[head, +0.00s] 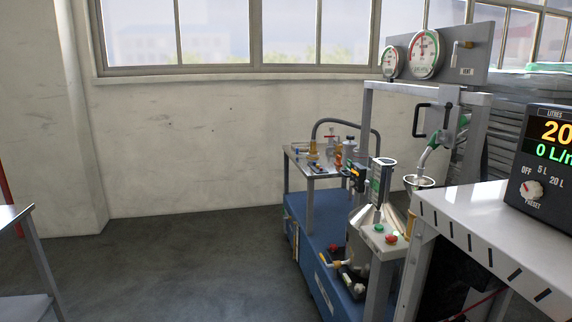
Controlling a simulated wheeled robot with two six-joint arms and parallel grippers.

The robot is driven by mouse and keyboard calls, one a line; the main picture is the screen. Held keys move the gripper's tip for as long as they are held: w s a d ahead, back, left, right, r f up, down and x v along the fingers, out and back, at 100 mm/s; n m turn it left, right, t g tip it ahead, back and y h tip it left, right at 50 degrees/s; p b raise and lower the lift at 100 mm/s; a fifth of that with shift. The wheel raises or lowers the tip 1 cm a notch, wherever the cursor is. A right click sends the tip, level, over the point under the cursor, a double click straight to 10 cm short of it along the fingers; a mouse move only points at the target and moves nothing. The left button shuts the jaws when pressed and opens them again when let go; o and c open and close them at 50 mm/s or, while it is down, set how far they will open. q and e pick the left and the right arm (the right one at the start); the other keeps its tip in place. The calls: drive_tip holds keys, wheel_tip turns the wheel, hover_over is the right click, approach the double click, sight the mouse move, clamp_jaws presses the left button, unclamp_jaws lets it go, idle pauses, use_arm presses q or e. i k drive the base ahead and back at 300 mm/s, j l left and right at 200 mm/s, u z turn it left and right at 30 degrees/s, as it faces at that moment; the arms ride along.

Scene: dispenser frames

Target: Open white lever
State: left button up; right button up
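A small pale lever (455,55) hangs downward from a brass valve on the grey gauge panel (487,42), beside a label that reads VENT. Another small valve (334,264) with a brass body and a pale handle sits low on the blue cart, near the foot of the metal vessel. Both are small, and I cannot tell for certain which is the white lever. Neither of my grippers is in the head view.
The blue cart (313,256) carries a conical metal vessel (378,218) and a small tray table. A white bench (500,228) with a display box (547,160) stands at the right. A metal table (14,215) is at the left edge. The floor between is clear.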

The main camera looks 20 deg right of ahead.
sight(454, 58)
drive_tip(key=i+z, duration=0.3)
drive_tip(key=z, duration=0.15)
drive_tip(key=i+z, duration=0.45)
drive_tip(key=i+j+z, duration=0.1)
drive_tip(key=z, duration=0.4)
drive_tip(key=i+j+z, duration=0.3)
drive_tip(key=z, duration=0.15)
